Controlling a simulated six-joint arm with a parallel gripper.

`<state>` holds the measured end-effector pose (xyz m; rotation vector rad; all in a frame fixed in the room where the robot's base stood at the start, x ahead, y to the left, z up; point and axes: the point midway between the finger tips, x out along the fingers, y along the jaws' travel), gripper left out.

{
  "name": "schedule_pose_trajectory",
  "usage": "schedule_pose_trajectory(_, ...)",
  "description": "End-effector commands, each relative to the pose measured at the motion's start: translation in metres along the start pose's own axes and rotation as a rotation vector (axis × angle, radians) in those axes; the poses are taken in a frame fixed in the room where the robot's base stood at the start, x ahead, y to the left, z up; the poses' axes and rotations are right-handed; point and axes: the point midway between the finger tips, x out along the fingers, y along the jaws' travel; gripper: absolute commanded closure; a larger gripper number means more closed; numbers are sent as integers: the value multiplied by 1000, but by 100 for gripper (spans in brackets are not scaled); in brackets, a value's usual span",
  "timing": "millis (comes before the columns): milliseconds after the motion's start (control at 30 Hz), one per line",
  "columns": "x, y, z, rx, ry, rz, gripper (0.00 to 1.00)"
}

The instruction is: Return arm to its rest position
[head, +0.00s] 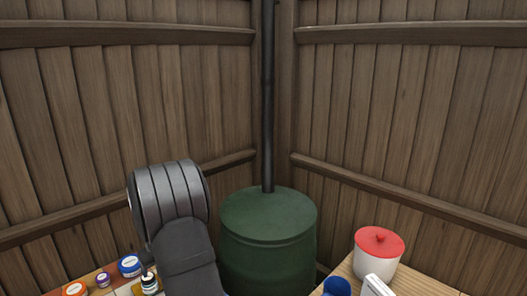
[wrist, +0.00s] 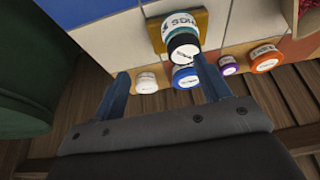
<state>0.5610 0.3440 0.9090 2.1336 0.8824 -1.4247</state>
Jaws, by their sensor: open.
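My gripper (wrist: 160,64) shows in the wrist view as two blue fingers spread apart, with no object clearly held between them. Beyond the fingers, several small jars stand at a tiled surface: a dark jar (wrist: 183,45) by a wooden block, a blue-lidded jar (wrist: 185,77), a white-topped jar (wrist: 147,83), a purple jar (wrist: 229,65) and an orange jar (wrist: 265,60). I cannot tell how far they are from the fingertips. In the head view, my grey arm rises at lower left beside the jars; the gripper itself is not visible there.
A green barrel (head: 268,245) with a black pipe (head: 268,100) stands in the fence corner, close to my arm. At right, a wooden table (head: 440,285) holds a white pot with a red lid (head: 377,250), a blue item (head: 337,287) and a white item (head: 378,286).

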Motion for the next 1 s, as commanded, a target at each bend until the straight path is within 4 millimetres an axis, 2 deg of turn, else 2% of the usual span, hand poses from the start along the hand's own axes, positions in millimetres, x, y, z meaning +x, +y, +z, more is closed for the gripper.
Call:
schedule_pose_trajectory(33, -8, 9, 4, 3, 1, 2, 30)
schedule_pose_trajectory(400, -60, 56, 28, 3, 2, 2, 30)
schedule_pose_trajectory(1000, -16, -23, -57, -208, -2, -87, 30)
